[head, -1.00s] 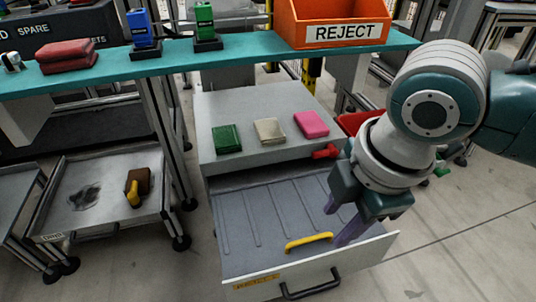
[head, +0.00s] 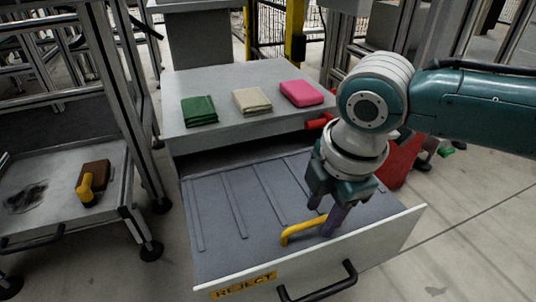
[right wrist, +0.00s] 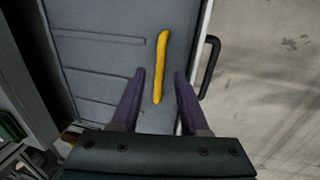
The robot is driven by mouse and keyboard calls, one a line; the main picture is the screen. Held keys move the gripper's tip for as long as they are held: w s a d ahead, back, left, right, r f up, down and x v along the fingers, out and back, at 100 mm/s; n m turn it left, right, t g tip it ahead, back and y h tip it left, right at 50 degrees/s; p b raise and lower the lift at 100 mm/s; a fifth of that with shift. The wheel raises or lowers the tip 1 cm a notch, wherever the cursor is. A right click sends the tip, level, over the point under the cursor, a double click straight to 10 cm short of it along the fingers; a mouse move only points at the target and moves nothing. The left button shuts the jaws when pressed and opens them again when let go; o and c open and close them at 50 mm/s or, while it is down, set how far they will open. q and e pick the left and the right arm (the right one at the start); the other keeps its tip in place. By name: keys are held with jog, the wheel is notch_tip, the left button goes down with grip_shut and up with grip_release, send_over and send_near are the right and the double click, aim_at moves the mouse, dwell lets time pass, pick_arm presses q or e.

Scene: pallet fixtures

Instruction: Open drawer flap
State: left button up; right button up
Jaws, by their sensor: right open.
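The drawer (head: 408,222), labelled REJECT, is pulled out from under a grey cabinet. Inside it lies a grey ribbed flap (head: 235,200), flat, with a yellow handle (head: 289,235) near the drawer's front. My right gripper (head: 324,213) is open and points down at the handle's right end, partly covering it. In the right wrist view the handle (right wrist: 162,50) runs between the two purple fingers (right wrist: 160,74); how deep they reach around it I cannot tell. My left gripper is not in view.
On the cabinet top (head: 235,80) lie a green cloth (head: 199,110), a beige cloth (head: 252,100) and a pink block (head: 301,93). A black handle (head: 320,290) juts from the drawer front.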

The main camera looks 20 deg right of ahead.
jog(key=shift+f, duration=0.45)
jog(key=shift+w, duration=0.1)
jog(key=shift+c, duration=0.2)
grip_shut()
dwell(0.9)
